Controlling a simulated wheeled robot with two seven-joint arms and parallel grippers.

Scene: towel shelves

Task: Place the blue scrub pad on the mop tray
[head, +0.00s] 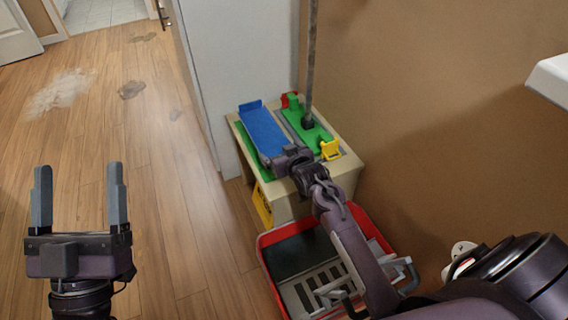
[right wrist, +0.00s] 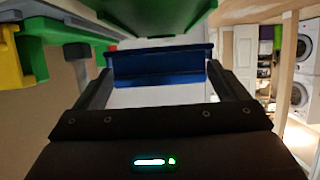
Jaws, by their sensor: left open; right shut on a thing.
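The blue scrub pad (head: 263,130) is long and flat with a raised far end, above the left part of a small beige stand. My right gripper (head: 282,160) is at its near end. In the right wrist view the blue pad (right wrist: 160,66) lies between the fingers, gripped. I cannot tell whether the pad touches the green piece under it. A red-rimmed tray (head: 268,240) with a dark section and a slotted grey section is on the floor in front; it may be the mop tray. My left gripper (head: 79,195) is open and empty above the floor at left.
A green mop head (head: 306,130) with a grey pole (head: 311,60) is on the right of the beige stand (head: 350,166). Yellow clip (head: 331,150) and yellow sign (head: 262,203) are close by. The brown wall bounds the right. Wood floor (head: 150,150) at left is open, with stains.

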